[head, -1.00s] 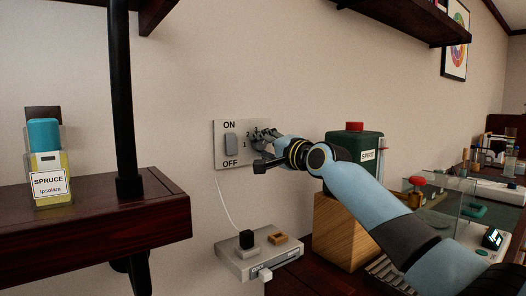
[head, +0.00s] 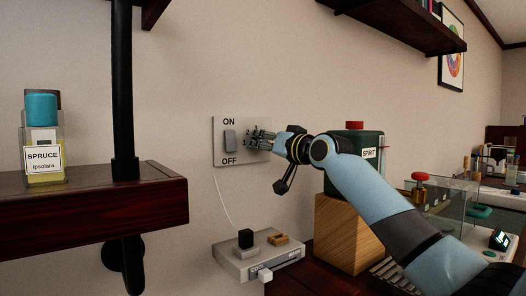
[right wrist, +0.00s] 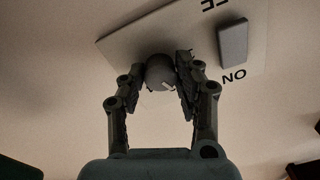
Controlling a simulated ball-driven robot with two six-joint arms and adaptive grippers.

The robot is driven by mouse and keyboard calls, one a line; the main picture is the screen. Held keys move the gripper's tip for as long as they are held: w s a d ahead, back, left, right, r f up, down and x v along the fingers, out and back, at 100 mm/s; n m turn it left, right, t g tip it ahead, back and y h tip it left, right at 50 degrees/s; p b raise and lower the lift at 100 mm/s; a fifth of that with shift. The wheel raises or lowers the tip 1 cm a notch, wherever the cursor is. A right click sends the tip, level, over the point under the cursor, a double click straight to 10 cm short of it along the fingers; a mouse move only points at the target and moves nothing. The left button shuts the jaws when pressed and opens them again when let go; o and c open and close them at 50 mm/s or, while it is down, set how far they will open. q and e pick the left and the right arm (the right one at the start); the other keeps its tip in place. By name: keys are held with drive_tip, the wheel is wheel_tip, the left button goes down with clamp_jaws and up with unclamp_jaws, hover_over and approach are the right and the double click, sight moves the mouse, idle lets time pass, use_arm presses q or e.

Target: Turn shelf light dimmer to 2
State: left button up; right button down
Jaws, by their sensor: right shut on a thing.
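The switch plate (head: 219,158) is on the wall in the head view, with a grey ON/OFF rocker (head: 230,141) on its left half. My right gripper (head: 251,138) reaches the plate's right half from the right and hides the dimmer and its numbers there. In the right wrist view the round grey dimmer knob (right wrist: 158,72) sits between the two fingers of my right gripper (right wrist: 163,66), which is shut on it. A short white mark shows on the knob. The plate (right wrist: 130,42) and rocker (right wrist: 233,43) appear turned over. My left gripper is not in view.
A wooden shelf (head: 90,222) with a SPRUCE bottle (head: 43,155) is at the left. A green SPIRIT can (head: 366,175) stands on a wooden block (head: 345,235) behind my right arm.

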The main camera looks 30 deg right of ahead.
drive_tip(key=shift+f+n+b, duration=0.2)
drive_tip(key=shift+n+b, duration=0.65)
drive_tip(key=shift+n, duration=1.35)
drive_tip(key=c, duration=1.2)
unclamp_jaws()
drive_tip(key=shift+o, duration=1.3)
drive_tip(key=shift+r, duration=0.15)
drive_tip(key=shift+s+d, duration=0.1)
